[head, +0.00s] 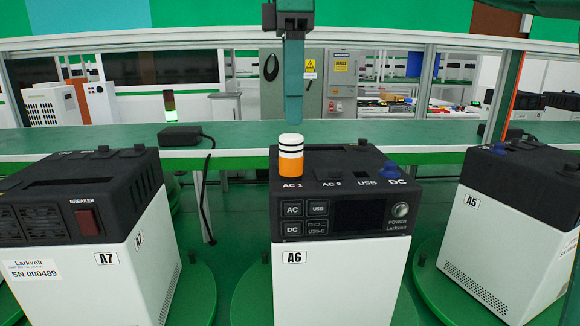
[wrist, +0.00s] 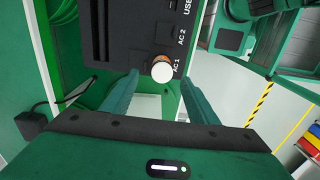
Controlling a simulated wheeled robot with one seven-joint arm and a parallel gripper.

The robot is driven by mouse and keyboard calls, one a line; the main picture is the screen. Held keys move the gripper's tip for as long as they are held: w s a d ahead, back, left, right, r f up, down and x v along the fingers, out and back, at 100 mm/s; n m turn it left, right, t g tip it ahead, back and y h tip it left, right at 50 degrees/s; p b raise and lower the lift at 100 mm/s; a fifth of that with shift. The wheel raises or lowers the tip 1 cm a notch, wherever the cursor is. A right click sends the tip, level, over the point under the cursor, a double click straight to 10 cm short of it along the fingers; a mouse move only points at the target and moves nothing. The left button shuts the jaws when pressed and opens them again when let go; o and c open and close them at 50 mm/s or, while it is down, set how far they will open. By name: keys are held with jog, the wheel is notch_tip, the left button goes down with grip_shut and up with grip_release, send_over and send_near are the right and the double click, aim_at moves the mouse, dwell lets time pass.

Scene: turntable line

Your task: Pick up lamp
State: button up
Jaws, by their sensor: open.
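The lamp (head: 291,157) is a short upright cylinder with a white top, dark bands and an orange lower part. It stands on the AC 1 spot of the white and black power unit A6 (head: 340,275). In the wrist view the lamp's round white top (wrist: 162,70) shows between and just beyond my fingertips. My gripper (wrist: 159,78) is open and empty, one teal finger to each side of the lamp in that view. In the head view my gripper (head: 293,118) points down just above the lamp, with one finger hiding the other. I see no contact.
Unit A7 (head: 150,270) stands to the left and unit A5 (head: 500,245) to the right, each on a green turntable. A black adapter (head: 180,136) lies on the green bench behind.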

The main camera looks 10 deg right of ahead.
aim_at(291, 136)
jog(key=shift+s+a+f, duration=0.1)
jog(key=shift+s+f, duration=0.05)
jog(key=shift+f, duration=3.55)
jog(key=shift+c, duration=0.6)
jog(key=c, duration=1.2)
jog(key=shift+r, duration=0.1)
